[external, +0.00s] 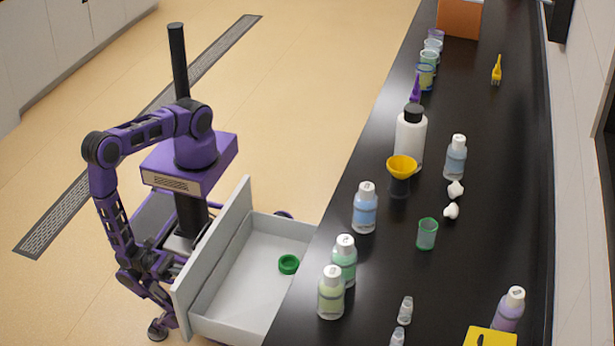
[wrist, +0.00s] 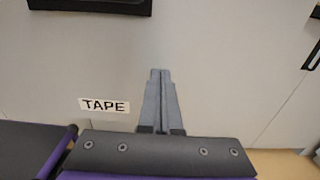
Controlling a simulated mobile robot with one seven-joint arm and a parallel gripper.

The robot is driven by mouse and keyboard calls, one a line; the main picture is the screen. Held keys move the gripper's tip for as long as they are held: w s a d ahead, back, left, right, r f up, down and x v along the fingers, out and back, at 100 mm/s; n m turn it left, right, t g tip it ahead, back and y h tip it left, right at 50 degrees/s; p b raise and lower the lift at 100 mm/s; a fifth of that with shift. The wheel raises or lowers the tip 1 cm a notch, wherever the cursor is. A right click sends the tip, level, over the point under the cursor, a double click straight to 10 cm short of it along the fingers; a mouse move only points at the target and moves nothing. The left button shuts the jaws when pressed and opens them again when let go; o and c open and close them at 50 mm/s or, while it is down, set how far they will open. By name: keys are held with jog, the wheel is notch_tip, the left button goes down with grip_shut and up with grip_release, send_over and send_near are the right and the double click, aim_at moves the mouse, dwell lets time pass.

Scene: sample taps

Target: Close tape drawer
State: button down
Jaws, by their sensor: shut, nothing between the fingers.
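The tape drawer (external: 255,255) is pulled out from under the black bench in the external view, with a green roll of tape (external: 288,264) inside. Its grey front panel fills much of the wrist view (wrist: 220,70), with a "TAPE" label (wrist: 104,105) to the left of my fingers. My gripper (wrist: 160,72) is shut and empty, its fingers pointing at the front panel; I cannot tell whether they touch it. In the external view my arm hangs down on the outer side of the front panel, and the fingertips are hard to make out there.
The black bench (external: 480,110) carries several bottles, a yellow funnel (external: 402,167), a green beaker (external: 427,233) and small vials, all above the drawer. A dark handle (wrist: 95,5) shows at the top of the wrist view. The floor (external: 300,90) beyond my base is clear.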

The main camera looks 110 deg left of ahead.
jog(key=w+b, duration=0.1)
jog(key=w, duration=3)
jog(key=shift+w, duration=0.2)
jog(key=shift+w+r, duration=0.2)
jog(key=shift+w, duration=0.1)
jog(key=shift+w, duration=0.1)
jog(key=shift+r, duration=0.1)
jog(key=s, duration=0.5)
jog(key=s+p, duration=0.1)
jog(key=s, duration=0.4)
jog(key=s+p, duration=0.1)
jog(key=s, duration=0.4)
jog(key=shift+f, duration=0.3)
